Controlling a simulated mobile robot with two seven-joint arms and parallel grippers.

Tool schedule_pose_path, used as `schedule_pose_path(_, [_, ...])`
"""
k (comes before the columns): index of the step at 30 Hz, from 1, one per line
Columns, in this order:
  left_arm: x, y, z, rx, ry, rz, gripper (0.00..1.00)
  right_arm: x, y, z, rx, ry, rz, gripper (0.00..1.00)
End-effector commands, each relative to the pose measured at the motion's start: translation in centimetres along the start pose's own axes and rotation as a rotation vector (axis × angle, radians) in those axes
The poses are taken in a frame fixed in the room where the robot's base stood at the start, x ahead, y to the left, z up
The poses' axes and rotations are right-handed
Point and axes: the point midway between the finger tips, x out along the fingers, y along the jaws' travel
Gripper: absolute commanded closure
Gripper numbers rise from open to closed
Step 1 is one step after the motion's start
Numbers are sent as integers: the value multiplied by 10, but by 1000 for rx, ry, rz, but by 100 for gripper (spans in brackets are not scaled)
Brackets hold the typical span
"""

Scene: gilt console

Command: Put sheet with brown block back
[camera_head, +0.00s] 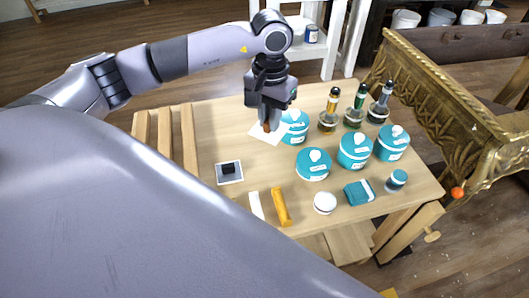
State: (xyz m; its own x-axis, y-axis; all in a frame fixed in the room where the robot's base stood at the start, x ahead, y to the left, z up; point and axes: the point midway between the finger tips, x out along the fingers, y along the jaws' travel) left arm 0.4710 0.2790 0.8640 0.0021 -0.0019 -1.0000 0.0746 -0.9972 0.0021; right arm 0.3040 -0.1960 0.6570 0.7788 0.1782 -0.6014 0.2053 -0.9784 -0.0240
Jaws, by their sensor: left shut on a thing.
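My left gripper (268,125) points down over the table and is shut on the brown block (266,126), which shows between its fingers. A white sheet (265,137) shows just under the block, close to the front left of a teal lidded jar (294,122). I cannot tell whether the sheet touches the tabletop. Another sheet, grey-white with a black block (228,169) on it, lies at the left of the wooden table (222,115). My right gripper is not in view.
Several teal jars (355,148) and bottles with dark tops (353,108) crowd the right half. A white round item (325,202), an orange stick (281,207) and a teal box (359,192) lie near the front. Wooden slats (188,142) edge the left. Tabletop between the sheets is clear.

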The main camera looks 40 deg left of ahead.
Motion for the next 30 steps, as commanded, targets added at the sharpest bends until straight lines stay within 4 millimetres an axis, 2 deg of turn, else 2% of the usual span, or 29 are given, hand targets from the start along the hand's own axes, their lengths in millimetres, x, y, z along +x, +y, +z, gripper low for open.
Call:
schedule_pose_path(1, [-5,-6,-8,-6,7,1,100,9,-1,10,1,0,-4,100])
schedule_pose_path(6, [-30,-17,-15,-6,1,0,100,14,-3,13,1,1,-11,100])
schedule_pose_path(9, [-26,-19,-16,-4,-4,-1,100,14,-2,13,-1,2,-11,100])
schedule_pose_path(11, [-15,-19,-15,-3,-7,-1,100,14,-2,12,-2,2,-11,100])
schedule_pose_path(21, [76,-18,-14,-5,-8,-1,100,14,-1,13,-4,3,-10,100])
schedule_pose_path(24, [98,-18,-15,-5,-6,-1,100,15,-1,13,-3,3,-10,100])
schedule_pose_path(30, [119,-18,-16,-5,-2,-1,100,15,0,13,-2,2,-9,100])
